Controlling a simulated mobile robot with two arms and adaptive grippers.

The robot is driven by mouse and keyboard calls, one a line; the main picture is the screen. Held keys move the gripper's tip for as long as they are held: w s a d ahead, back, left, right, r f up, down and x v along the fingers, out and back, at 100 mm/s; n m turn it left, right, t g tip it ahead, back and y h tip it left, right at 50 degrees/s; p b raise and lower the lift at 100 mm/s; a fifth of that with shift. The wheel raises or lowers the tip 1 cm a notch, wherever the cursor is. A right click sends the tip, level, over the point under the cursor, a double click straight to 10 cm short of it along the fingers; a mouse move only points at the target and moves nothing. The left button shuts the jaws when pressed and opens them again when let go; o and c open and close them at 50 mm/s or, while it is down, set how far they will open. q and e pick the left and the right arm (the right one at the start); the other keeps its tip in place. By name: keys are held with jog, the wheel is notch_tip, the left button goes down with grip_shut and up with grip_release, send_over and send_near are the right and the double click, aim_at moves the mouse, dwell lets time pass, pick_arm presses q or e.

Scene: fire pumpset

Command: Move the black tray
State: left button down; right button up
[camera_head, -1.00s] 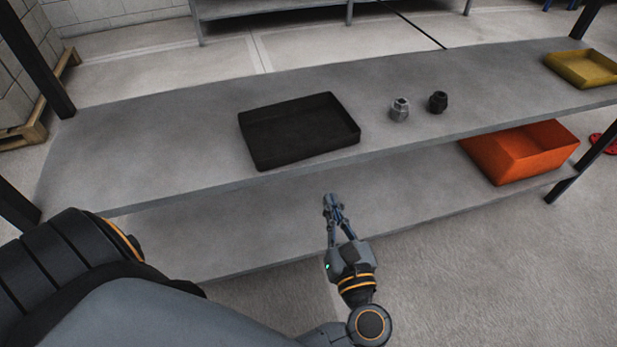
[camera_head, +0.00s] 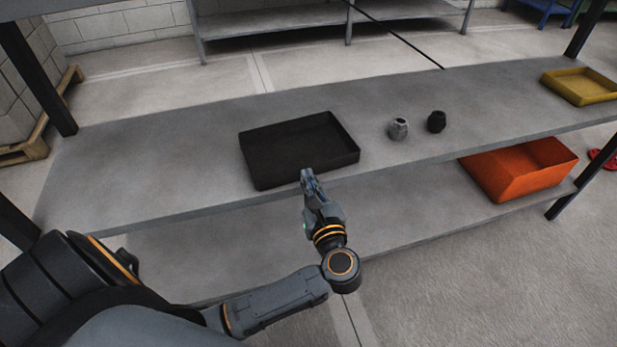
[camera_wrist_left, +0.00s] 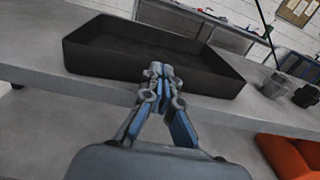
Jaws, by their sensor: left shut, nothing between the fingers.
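The black tray (camera_head: 290,133) lies flat and empty on the upper grey shelf, close to its front edge. It also shows in the left wrist view (camera_wrist_left: 110,62), with its near wall facing me. My left gripper (camera_head: 307,174) is shut and empty. Its fingertips are just in front of the tray's near wall; I cannot tell whether they touch it. In the left wrist view the closed fingertips (camera_wrist_left: 158,70) overlap the tray's near side. My right gripper is not in view.
A silver fitting (camera_head: 398,129) and a black fitting (camera_head: 436,122) stand right of the tray. A yellow tray (camera_head: 582,88) is at the shelf's right end. An orange bin (camera_head: 515,170) sits on the lower shelf. The upper shelf left of the tray is clear.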

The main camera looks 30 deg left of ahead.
aim_at(301, 166)
pick_arm(q)
jog(key=shift+w+a, duration=0.15)
jog(key=shift+a, duration=0.05)
jog(key=b+x, duration=0.1)
jog(key=x, duration=0.5)
jog(key=shift+w+a+f+b, duration=0.1)
jog(key=shift+b, duration=0.25)
jog(key=shift+w+a, duration=0.35)
jog(key=shift+a, duration=0.05)
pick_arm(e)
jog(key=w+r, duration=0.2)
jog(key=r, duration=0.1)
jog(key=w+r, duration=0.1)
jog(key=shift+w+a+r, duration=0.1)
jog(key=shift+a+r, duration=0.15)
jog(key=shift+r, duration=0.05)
